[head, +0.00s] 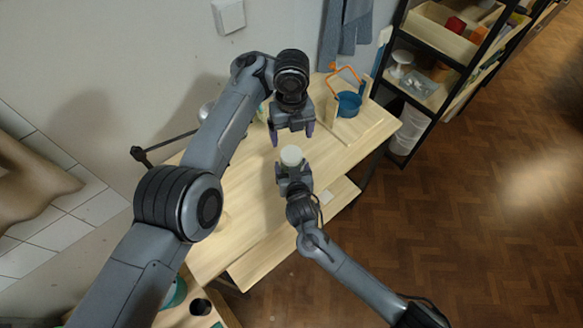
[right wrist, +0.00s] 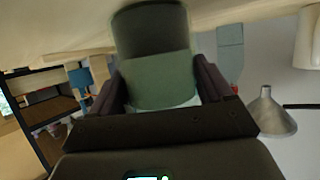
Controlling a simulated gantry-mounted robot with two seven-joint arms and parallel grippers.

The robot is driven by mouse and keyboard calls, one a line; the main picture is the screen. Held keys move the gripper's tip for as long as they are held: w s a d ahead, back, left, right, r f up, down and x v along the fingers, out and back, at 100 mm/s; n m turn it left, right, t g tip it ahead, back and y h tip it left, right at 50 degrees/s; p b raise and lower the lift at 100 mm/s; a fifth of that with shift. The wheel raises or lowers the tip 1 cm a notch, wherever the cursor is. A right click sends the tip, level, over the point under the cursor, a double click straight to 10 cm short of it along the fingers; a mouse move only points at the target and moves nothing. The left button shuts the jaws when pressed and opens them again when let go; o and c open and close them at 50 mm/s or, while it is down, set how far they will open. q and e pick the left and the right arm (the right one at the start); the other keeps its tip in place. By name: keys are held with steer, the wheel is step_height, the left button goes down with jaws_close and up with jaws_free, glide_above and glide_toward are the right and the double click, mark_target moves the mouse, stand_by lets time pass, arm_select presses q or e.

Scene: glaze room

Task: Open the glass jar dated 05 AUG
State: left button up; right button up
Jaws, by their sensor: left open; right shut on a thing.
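A jar with a pale, round lid (head: 291,155) stands out of my right gripper (head: 293,171) in the head view, over the wooden table. My right gripper is shut on this jar. In the right wrist view the jar (right wrist: 160,78) is greenish between the two dark fingers, with a darker band above. I cannot read a date on it. My left gripper (head: 292,136) is open and empty, just beyond the lid in the head view, its fingers spread and pointing down. I cannot tell the exact height gap between them.
The wooden table (head: 245,205) has bare room around the jar. A blue container (head: 349,103) stands by a wooden frame at its far right. A black rack (head: 437,55) with bins stands at the right. A grey funnel-shaped thing (right wrist: 268,113) shows in the right wrist view.

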arm_select(q)
steer(key=shift+m, duration=0.3)
arm_select(e)
jaws_close()
arm_select(q)
steer(key=shift+w+a+r, duration=0.25)
steer(key=shift+w, duration=0.05)
steer(key=w+a+r+n, duration=0.2)
steer(key=w+r, duration=0.2)
steer(key=r, duration=0.1)
steer(key=n, duration=0.3)
glide_above(292, 154)
step_height(292, 154, down, 5)
steer(key=shift+w, duration=0.15)
steer(key=shift+f, duration=4.25)
